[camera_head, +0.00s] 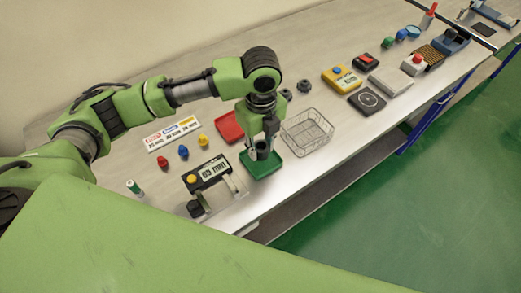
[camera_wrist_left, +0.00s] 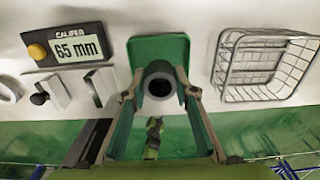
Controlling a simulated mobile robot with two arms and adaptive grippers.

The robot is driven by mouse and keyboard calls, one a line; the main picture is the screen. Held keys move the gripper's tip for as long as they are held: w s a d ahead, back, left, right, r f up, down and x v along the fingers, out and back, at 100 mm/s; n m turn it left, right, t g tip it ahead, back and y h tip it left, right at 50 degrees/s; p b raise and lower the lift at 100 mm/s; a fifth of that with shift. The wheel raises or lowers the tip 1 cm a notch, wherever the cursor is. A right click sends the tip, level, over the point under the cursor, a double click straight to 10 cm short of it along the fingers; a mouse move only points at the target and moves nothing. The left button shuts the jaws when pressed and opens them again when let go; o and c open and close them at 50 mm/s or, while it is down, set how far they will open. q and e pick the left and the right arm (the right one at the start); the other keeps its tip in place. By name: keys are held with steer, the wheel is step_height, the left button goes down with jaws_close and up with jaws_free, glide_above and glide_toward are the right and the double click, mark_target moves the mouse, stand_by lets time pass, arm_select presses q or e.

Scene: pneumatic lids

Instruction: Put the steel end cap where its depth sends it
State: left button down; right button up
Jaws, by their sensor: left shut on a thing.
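My left gripper (camera_head: 261,146) is shut on the steel end cap (camera_head: 263,154), a dark grey cylinder with a round bore. In the left wrist view the cap (camera_wrist_left: 160,69) sits between the two fingers (camera_wrist_left: 160,92), its open end toward the camera. The cap is over the green tray (camera_head: 264,173), which also shows behind it in the wrist view (camera_wrist_left: 145,48); I cannot tell whether they touch. The caliper (camera_head: 208,173) stands left of the tray, and its display reads 65 mm in the wrist view (camera_wrist_left: 78,52). My right gripper is not in view.
A red tray (camera_head: 229,126) lies behind the green one, and a wire basket (camera_head: 307,132) stands to its right. A colour-banded card (camera_head: 172,133) and red, blue (camera_head: 183,153) and yellow pieces lie left. The table's front edge is close to the green tray.

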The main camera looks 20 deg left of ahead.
mark_target(261, 153)
arm_select(q)
step_height(261, 153, down, 2)
steer(key=shift+f+p, duration=0.15)
steer(key=shift+p, duration=0.35)
steer(key=shift+f, duration=0.3)
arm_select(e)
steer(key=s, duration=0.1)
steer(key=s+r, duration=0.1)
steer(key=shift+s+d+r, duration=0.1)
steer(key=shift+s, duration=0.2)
arm_select(q)
steer(key=shift+f, duration=0.15)
steer(key=c, duration=1.9)
jaws_free()
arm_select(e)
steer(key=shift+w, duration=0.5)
arm_select(q)
step_height(261, 153, up, 12)
steer(key=b, duration=0.2)
steer(key=shift+b, duration=0.3)
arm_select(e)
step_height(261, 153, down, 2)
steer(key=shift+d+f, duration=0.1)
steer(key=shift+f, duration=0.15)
